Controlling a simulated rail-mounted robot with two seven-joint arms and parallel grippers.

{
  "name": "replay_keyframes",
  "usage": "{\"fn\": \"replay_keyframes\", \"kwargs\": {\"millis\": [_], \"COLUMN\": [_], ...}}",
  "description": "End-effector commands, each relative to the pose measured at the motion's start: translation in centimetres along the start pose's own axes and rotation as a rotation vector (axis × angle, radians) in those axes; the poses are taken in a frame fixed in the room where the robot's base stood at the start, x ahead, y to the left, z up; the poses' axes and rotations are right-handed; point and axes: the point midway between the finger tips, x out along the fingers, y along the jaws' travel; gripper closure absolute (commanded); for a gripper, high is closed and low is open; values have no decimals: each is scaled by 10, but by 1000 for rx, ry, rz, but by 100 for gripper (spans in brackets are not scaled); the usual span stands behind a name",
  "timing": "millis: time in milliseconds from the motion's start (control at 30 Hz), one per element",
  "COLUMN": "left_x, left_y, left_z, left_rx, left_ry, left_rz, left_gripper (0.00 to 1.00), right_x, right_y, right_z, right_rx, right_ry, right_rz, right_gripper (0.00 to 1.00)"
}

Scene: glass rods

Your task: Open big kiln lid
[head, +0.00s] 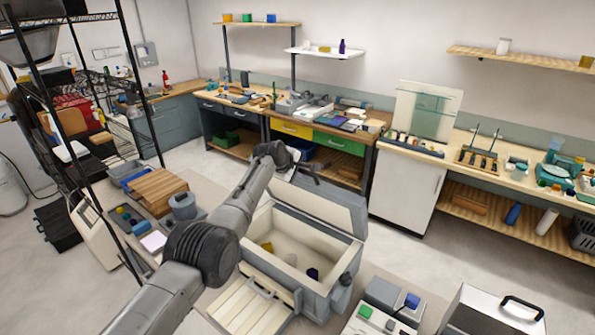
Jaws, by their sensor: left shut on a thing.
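The big kiln (343,283) is a pale grey box in the lower middle of the head view. Its lid (325,205) stands raised along the back side, and the cream interior shows. Inside are a small yellow piece (267,246) and a dark blue piece (312,273). My left gripper (316,174) is at the upper edge of the raised lid, shut on it; the exact grip is small and partly hidden by the wrist. My right gripper is not in view.
A slatted front panel with a handle (262,291) lies folded out before the kiln. A wooden block (158,188) and a grey tray stand to the left. A control box (381,310) and a silver case (490,312) are at the right. Open floor lies behind the kiln.

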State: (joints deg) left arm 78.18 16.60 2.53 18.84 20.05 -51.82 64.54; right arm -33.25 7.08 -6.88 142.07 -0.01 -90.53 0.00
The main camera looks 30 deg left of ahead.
Motion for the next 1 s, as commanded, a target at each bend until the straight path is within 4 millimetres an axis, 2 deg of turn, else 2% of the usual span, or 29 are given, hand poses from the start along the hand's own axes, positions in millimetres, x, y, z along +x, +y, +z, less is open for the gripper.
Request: {"fn": "replay_keyframes", "kwargs": {"millis": [233, 267, 500, 1000], "left_x": [0, 0, 0, -6], "left_y": [0, 0, 0, 1], "left_z": [-1, -1, 0, -1], "left_rx": [-4, -4, -2, -1], "left_ry": [1, 1, 0, 0], "left_rz": [2, 2, 1, 2], "left_gripper": [100, 81, 59, 59], "right_x": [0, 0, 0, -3], "right_y": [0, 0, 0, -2], "right_z": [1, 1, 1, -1], "right_rx": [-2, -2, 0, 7], "right_ry": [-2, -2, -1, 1], "right_rz": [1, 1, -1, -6], "right_gripper": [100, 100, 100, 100]}}
